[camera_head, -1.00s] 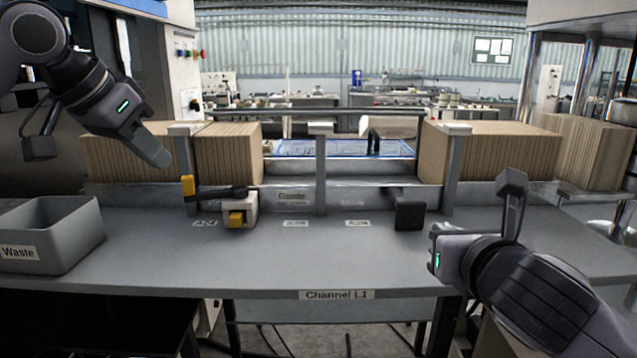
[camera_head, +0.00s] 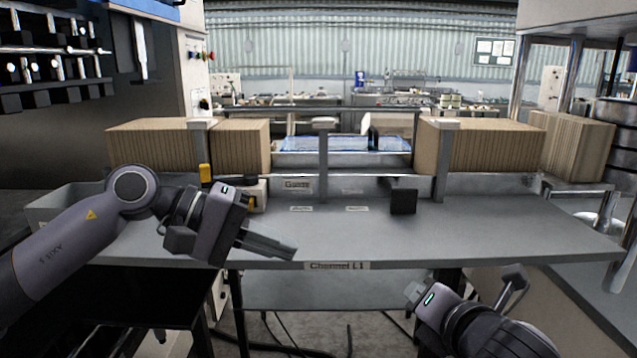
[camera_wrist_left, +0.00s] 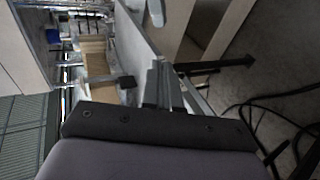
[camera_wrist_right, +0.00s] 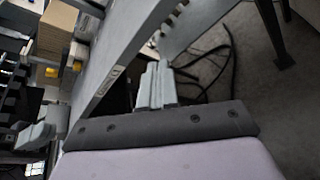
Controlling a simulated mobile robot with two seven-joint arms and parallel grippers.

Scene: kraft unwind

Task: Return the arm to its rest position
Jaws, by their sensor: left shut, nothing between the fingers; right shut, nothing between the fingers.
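My left gripper (camera_head: 268,245) is shut and empty. In the head view it reaches over the front left of the grey table (camera_head: 390,235), its fingers pointing right near the front edge. Its fingers also show in the left wrist view (camera_wrist_left: 163,88). My right gripper (camera_head: 412,292) sits lower, in front of the table's front edge at the right. It is shut and empty, and its fingers show in the right wrist view (camera_wrist_right: 155,85). The left arm covers most of the waste bin.
A black block (camera_head: 403,201) stands on the table right of centre. A yellow-and-white device (camera_head: 257,195) is partly hidden behind my left gripper. Stacked brown cardboard (camera_head: 490,150) stands behind the back rail.

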